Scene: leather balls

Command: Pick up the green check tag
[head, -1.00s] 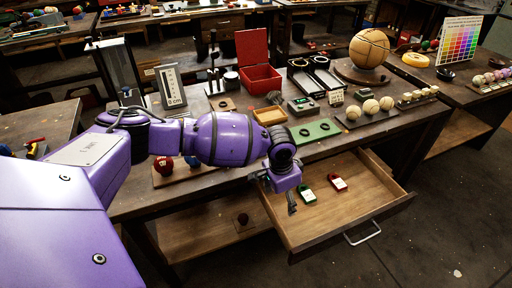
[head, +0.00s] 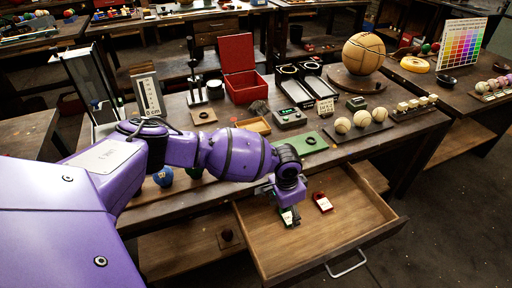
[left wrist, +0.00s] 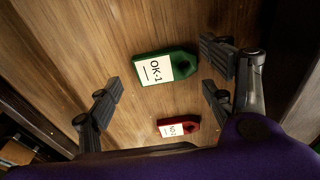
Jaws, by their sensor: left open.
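The green check tag (left wrist: 181,66) lies flat in the open drawer, with a white label reading OK-1 in the left wrist view. In the head view it is largely hidden by my left gripper (head: 289,217). The left gripper (left wrist: 163,90) is open above the drawer, with its fingers on either side of the tag in the wrist view. The tag sits between them but toward the far side, and no finger visibly touches it. The height of the fingers above it is hard to tell. My right gripper is not in view.
A red tag (head: 322,203) lies beside it in the drawer (head: 350,228), closer to my wrist in the wrist view (left wrist: 190,121). The drawer walls surround both tags. Above is the bench (head: 215,190) with balls, trays and a red box (head: 245,88).

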